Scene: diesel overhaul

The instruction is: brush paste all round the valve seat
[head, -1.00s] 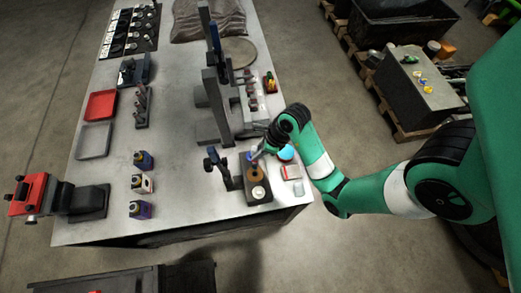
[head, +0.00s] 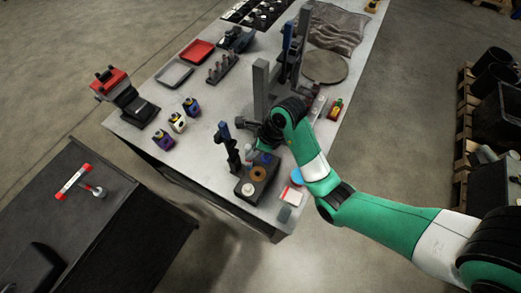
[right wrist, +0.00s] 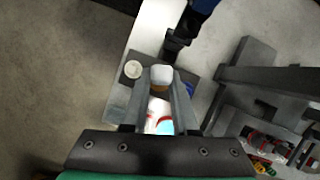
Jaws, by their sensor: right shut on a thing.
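My right gripper (head: 258,148) is over the back of a small dark block (head: 245,191) at the bench's near corner. In the right wrist view, the gripper (right wrist: 160,84) is shut on a pale, blunt-ended piece (right wrist: 161,74), which may be the brush. A brass-brown ring (head: 258,173), likely the valve seat, lies on the block. A brown patch shows just under the pale piece in the wrist view; contact cannot be told. A white round piece (head: 248,189) and a blue piece (head: 266,158) are also on the block. Paste cannot be made out. My left gripper is out of view.
A blue-topped upright stand (head: 228,145) rises left of the block. A tall grey frame (head: 261,90) stands behind. A cyan disc (head: 297,177) and a red-white packet (head: 292,195) lie to the right.

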